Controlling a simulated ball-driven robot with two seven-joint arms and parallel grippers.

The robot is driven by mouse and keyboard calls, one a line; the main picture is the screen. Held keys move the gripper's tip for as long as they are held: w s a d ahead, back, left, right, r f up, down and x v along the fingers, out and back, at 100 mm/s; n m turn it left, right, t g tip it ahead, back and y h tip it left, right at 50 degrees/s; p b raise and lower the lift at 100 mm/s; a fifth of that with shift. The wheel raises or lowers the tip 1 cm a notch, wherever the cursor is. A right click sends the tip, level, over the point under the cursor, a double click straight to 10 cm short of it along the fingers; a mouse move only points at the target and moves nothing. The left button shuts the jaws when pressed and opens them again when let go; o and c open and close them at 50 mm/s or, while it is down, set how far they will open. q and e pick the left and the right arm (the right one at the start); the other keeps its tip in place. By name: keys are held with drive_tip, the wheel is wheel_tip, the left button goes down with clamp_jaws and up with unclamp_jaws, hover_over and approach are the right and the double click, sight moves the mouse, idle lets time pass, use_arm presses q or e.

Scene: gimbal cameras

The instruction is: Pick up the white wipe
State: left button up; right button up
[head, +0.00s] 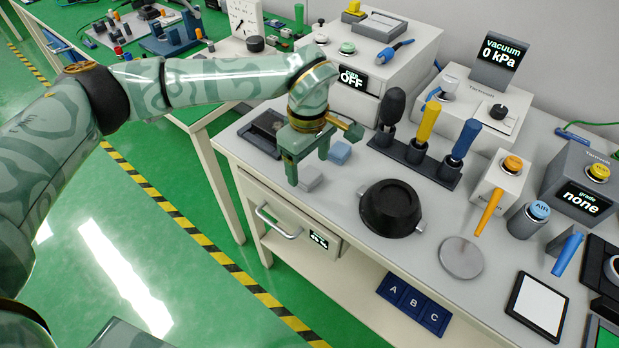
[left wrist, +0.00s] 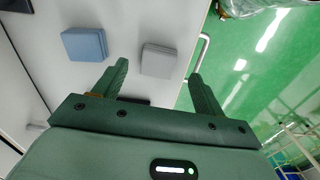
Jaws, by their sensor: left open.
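The white wipe, a pale grey-white square pad (head: 309,178), lies flat on the grey bench top near its front left edge. In the left wrist view the white wipe (left wrist: 158,61) shows just beyond the fingertips, between their lines. My left gripper (head: 307,165) is above the bench beside the wipe, pointing down, with its fingers apart (left wrist: 158,72) and nothing between them. Part of the wipe is hidden behind a finger in the head view. My right gripper is not in view.
A blue square wipe (head: 340,152) lies close behind the white one, also seen in the left wrist view (left wrist: 85,44). A black lidded bowl (head: 390,208) stands to the right. A drawer handle (head: 277,222) juts out below the bench edge. A rack (head: 414,163) holds upright tools.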

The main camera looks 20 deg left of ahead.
sight(309, 174)
use_arm(q)
drive_tip(key=f, duration=0.2)
drive_tip(key=f+b, duration=0.1)
drive_tip(key=shift+w+f, duration=0.2)
drive_tip(key=shift+f, duration=0.15)
drive_tip(key=shift+s+r, duration=0.1)
drive_tip(key=shift+r, duration=0.1)
drive_tip(key=shift+c, duration=0.6)
drive_tip(key=c, duration=0.9)
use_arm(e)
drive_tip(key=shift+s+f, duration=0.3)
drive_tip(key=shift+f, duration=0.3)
use_arm(q)
drive_tip(key=shift+r, duration=0.1)
drive_tip(key=shift+c, duration=0.2)
